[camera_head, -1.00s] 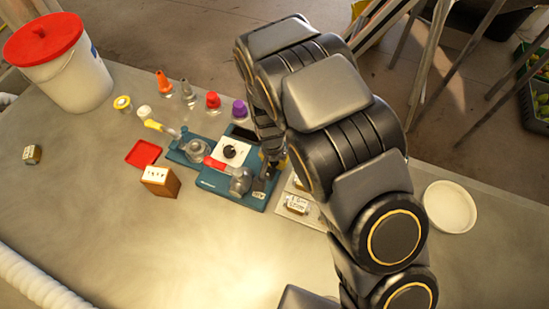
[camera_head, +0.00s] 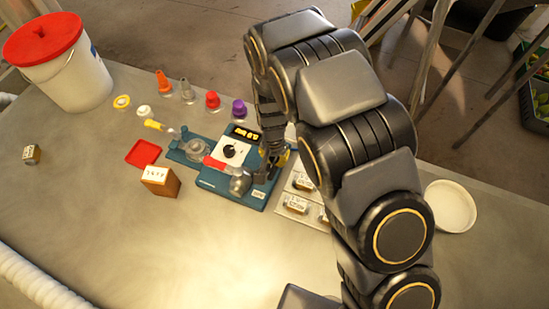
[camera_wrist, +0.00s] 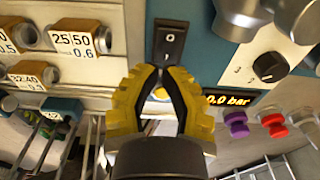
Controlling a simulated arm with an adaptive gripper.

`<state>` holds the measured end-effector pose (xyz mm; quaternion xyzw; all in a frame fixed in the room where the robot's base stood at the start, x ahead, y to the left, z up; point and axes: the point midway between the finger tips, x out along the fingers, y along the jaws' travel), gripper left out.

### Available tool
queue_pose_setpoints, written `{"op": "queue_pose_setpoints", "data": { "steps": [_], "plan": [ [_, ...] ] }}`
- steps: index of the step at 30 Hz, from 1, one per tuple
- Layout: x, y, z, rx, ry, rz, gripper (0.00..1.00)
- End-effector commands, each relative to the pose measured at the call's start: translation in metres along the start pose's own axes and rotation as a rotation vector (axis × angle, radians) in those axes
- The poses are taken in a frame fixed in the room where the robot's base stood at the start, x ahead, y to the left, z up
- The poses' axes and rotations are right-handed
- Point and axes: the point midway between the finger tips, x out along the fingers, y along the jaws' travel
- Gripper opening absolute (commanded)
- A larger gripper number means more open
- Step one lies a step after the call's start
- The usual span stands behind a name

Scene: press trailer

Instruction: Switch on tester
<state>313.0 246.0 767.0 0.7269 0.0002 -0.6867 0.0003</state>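The tester (camera_head: 210,182) is a teal unit on the table with a white dial panel (camera_head: 231,151) and a black knob. Its display (camera_head: 243,134) is lit yellow; in the wrist view the display (camera_wrist: 228,100) reads about "0.0 bar". A black rocker switch (camera_wrist: 168,42) with an "O" mark sits on the tester's teal face in the wrist view. My gripper (camera_wrist: 163,70) has yellow fingers with black pads, their tips drawn together just below the switch in the picture. It holds nothing visible. Whether the tips touch the switch is unclear. My arm hides part of the tester's right side in the head view.
A tray of labelled metal parts (camera_head: 297,204) lies right of the tester. A wooden block (camera_head: 160,181), red tray (camera_head: 143,153) and several coloured caps stand left and behind. A white bowl (camera_head: 450,206) is at right. The front of the table is clear.

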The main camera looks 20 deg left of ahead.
Motion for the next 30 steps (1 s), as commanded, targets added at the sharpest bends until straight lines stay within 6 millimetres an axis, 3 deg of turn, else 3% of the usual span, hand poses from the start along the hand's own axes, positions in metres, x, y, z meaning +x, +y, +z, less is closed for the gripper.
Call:
{"op": "queue_pose_setpoints", "data": {
  "steps": [11,17,24,30],
  "plan": [
    [-0.007,0.000,-0.002,0.001,0.001,-0.001,0.00],
    [-0.042,-0.001,-0.009,0.002,0.005,-0.004,0.00],
    [-0.097,0.000,-0.019,0.002,0.007,-0.004,0.00],
    [-0.127,0.000,-0.023,0.000,0.002,-0.001,0.00]
  ]
}}
